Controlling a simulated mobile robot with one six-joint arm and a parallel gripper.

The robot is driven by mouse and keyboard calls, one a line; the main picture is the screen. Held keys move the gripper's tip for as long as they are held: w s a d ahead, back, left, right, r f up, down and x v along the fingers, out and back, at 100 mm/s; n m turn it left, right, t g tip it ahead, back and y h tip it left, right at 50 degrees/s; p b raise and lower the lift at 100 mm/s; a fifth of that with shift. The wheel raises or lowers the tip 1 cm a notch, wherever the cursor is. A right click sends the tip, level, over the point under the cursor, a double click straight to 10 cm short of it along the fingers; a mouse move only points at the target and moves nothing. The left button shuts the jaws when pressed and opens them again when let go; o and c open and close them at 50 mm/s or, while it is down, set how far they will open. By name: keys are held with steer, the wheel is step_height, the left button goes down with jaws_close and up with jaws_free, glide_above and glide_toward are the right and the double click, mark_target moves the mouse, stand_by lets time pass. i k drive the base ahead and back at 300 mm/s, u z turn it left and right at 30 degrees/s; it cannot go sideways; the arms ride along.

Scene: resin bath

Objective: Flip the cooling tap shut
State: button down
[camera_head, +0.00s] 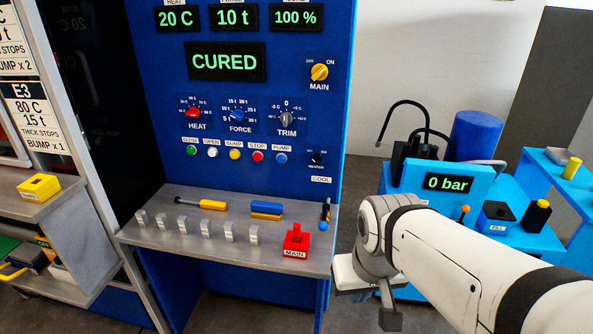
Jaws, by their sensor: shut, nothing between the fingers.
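The cooling tap (325,214) is a small blue-handled part at the right edge of the blue press panel, below the COOL label (321,180). Its handle looks roughly upright; I cannot tell from this view whether it is open or shut. My gripper (389,318) is at the lower middle right, pointing down, shut and empty. It is right of and lower in the picture than the tap, apart from it. My white forearm comes in from the lower right and hides part of the floor and the blue cart.
A grey shelf (180,238) juts out below the panel, with several small switches, a yellow-handled tool (211,204), a blue-and-yellow block (266,209) and a red MAIN lever (296,238). The panel display (225,62) reads CURED. A blue cart gauge (447,184) reads 0 bar.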

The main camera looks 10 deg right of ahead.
mark_target(322, 225)
steer(key=i, duration=0.25)
steer(key=z, duration=0.1)
steer(key=k, duration=1.35)
steer(key=u, duration=0.35)
steer(key=i, duration=2)
steer(key=z, duration=0.85)
